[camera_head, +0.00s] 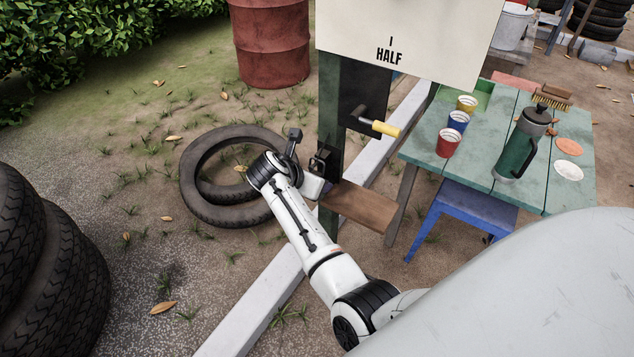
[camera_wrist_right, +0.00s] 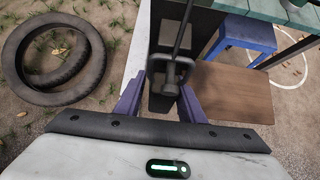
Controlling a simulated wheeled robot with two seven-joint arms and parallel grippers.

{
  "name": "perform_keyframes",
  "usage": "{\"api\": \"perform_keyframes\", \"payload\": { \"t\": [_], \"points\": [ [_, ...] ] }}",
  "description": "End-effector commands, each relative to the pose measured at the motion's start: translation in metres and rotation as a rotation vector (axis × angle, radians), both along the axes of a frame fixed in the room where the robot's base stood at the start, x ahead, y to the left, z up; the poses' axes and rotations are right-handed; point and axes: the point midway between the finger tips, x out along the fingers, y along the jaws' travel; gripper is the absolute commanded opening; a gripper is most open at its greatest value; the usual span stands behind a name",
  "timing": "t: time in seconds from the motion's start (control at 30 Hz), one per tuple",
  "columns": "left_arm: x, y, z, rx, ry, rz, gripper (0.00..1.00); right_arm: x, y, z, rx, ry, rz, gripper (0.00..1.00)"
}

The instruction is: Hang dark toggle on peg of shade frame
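My right gripper (camera_head: 324,183) is at the dark post under the sign in the head view. In the right wrist view its two purple fingers (camera_wrist_right: 162,82) are spread apart on either side of a dark piece with a loop (camera_wrist_right: 170,76), which may be the dark toggle. A thin dark strand or rod (camera_wrist_right: 183,28) runs up from it. A gap shows beside the left finger; I cannot tell whether the right finger touches the piece. The dark piece also shows against the post in the head view (camera_head: 321,160). I cannot make out the shade frame's peg. My left gripper is not in view.
A crank with a yellow handle (camera_head: 385,129) sticks out of the post above my gripper. A wooden board (camera_head: 362,208) juts out below. A green table (camera_head: 535,190) with cups and a flask stands right, a blue stool (camera_head: 462,203) beside it. Tyres (camera_head: 195,205) lie left.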

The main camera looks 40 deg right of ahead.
Motion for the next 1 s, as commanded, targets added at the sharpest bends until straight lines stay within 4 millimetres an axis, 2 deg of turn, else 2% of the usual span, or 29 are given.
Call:
{"api": "perform_keyframes", "payload": {
  "t": [0.47,0.57,0.8,1.0],
  "points": [
    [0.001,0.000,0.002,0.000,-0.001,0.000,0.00,-0.007,-0.002,0.000,-0.005,0.019,-0.013,0.48],
    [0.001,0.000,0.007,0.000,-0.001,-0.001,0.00,-0.009,0.005,0.008,-0.006,0.016,-0.011,0.48],
    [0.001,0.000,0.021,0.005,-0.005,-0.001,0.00,-0.018,0.036,0.044,-0.002,0.008,-0.005,0.48],
    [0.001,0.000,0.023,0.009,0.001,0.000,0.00,-0.024,0.058,0.066,-0.001,0.004,-0.001,0.48]
  ]
}}
